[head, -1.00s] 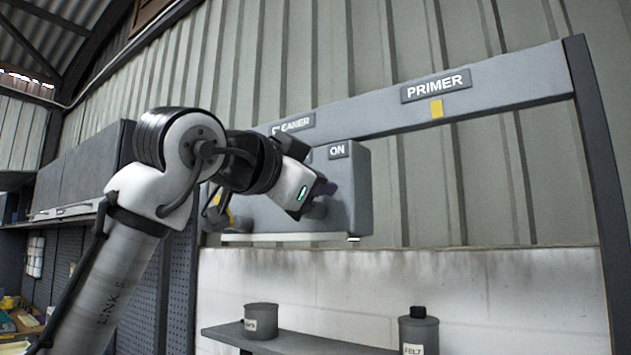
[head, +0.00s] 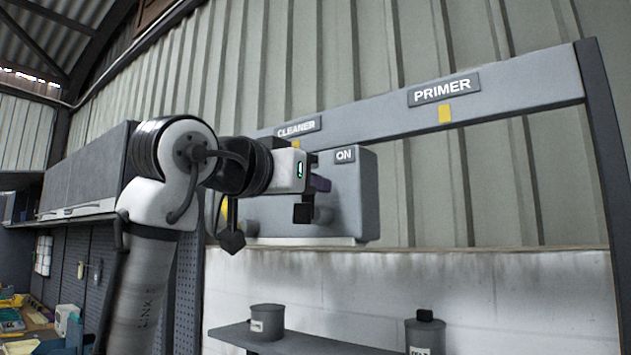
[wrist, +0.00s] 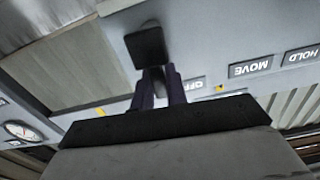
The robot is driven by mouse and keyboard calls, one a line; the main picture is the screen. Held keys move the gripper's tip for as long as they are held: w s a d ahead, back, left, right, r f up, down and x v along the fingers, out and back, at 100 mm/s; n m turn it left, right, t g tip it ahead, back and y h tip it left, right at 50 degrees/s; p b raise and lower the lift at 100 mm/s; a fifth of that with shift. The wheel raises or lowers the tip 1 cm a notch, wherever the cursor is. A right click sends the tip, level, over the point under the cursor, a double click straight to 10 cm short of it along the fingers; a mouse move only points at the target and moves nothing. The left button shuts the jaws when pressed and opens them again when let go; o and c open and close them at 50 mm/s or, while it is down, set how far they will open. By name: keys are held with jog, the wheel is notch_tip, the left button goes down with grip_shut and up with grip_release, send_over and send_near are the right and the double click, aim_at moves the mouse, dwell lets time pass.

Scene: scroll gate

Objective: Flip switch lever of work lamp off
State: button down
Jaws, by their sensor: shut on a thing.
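The work lamp's grey switch box (head: 352,195) hangs under the beam, with an ON plate (head: 345,155) at its top right. A pale strip (head: 300,241) runs along its bottom edge; I cannot tell whether it is lit. My gripper (head: 319,183) is at the front of the box, its purple fingers just left of and below the ON plate. In the wrist view, the fingers (wrist: 159,75) are shut on the switch lever; its dark square end (wrist: 147,47) shows beyond their tips. An OFF plate (wrist: 193,85) is just right of the fingers. The lever is mostly hidden in the head view.
The beam with CLEANER (head: 298,128) and PRIMER (head: 444,89) plates runs above the box to a dark post (head: 611,150). Below is a shelf (head: 300,343) with a grey pot (head: 267,322) and a bottle (head: 425,335). Room right of the box is clear.

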jog(key=shift+w+a+f+n, duration=0.1)
jog(key=shift+w+a+n, duration=0.2)
jog(key=shift+n, duration=0.95)
jog(key=shift+w+a+f+n, duration=0.2)
jog(key=shift+a+n, duration=0.25)
jog(key=shift+n, duration=0.85)
jog(key=shift+w+a+f+n, duration=0.1)
jog(key=shift+w+a+n, duration=0.2)
jog(key=shift+n, duration=0.95)
jog(key=shift+a, duration=0.1)
jog(key=c, duration=1.4)
grip_release()
jog(key=b+v, duration=0.4)
jog(key=v, duration=1)
jog(key=shift+b, duration=0.35)
